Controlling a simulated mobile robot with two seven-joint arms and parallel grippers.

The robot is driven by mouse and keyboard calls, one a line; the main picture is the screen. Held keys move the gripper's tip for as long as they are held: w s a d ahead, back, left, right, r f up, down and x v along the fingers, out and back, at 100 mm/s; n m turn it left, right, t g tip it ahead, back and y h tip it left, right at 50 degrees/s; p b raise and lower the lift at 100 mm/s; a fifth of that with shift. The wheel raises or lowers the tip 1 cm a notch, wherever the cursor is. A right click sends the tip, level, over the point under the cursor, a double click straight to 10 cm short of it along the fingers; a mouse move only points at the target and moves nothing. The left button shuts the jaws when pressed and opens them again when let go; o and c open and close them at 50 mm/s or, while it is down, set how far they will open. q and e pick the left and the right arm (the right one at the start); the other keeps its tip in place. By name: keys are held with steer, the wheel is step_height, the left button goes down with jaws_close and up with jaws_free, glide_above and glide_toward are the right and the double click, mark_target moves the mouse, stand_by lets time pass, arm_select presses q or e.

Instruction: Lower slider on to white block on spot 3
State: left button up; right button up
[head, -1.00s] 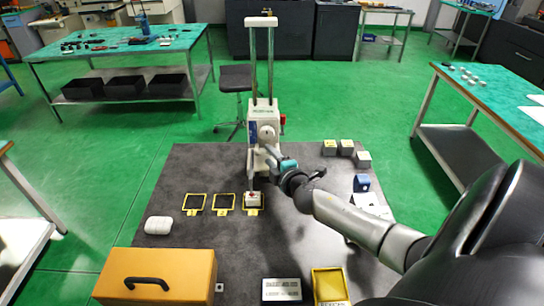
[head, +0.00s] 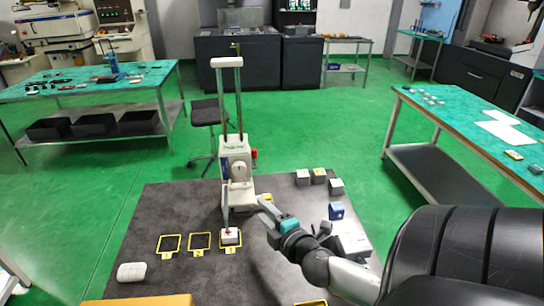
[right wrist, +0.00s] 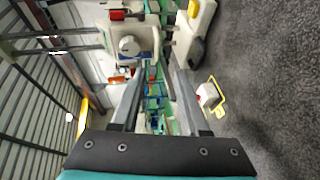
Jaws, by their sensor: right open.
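The slider (head: 237,165), a white head with a round knob, sits low on two upright rods. A thin rod reaches down from it toward the white block (head: 231,237), which has red on top and sits in the yellow frame of spot 3. I cannot tell whether the rod touches the block. My right gripper (head: 264,209) is open and empty, to the right of the machine. In the right wrist view the slider (right wrist: 133,43) shows ahead of the fingers and the block (right wrist: 208,95) to their right. My left gripper is not in view.
Spot 1 (head: 168,244) and spot 2 (head: 200,241) are empty frames on the dark mat (head: 130,240). A white rounded object (head: 131,272) lies front left. Several grey blocks (head: 318,176) and a blue block (head: 336,211) stand at right.

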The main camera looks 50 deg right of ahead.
steer(key=shift+v, duration=1.65)
steer(key=shift+f, duration=0.1)
